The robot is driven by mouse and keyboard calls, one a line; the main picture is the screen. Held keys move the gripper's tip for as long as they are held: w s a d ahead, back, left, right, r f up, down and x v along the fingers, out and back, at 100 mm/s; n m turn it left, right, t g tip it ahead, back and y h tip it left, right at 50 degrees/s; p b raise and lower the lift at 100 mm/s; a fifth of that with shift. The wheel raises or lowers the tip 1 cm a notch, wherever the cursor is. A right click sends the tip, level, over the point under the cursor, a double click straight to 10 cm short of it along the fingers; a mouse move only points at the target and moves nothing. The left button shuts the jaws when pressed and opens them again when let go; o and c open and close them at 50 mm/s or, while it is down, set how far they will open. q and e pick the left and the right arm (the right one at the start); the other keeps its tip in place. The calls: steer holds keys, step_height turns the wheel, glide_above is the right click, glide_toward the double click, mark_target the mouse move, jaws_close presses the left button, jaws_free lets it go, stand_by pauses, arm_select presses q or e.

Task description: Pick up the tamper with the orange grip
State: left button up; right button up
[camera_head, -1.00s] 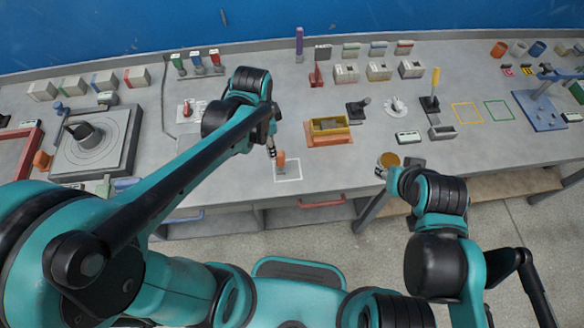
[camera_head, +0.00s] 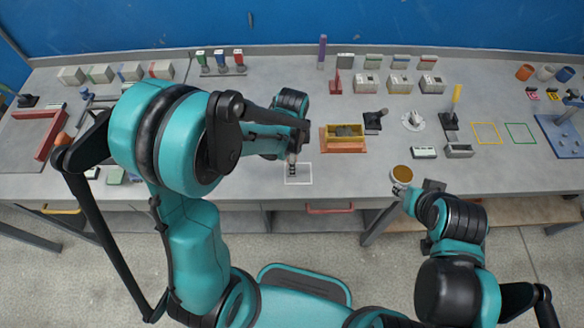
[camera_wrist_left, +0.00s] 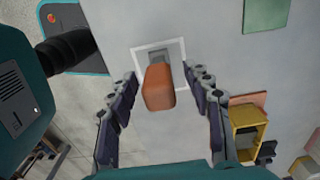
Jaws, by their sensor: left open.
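The tamper stands in a white square outline near the table's front edge. In the left wrist view its orange grip (camera_wrist_left: 158,88) is between the fingers of my left gripper (camera_wrist_left: 165,100), which is open with a gap on both sides. In the head view my left gripper (camera_head: 292,168) is over the white square (camera_head: 305,180) and hides most of the tamper. My right gripper (camera_head: 402,188) is at a round can with a brown top (camera_head: 402,173); whether its fingers are closed on the can is unclear.
A yellow box on an orange base (camera_head: 343,139) stands right of the left gripper. Table around the white square is clear.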

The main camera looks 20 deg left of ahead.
arm_select(q)
jaws_close()
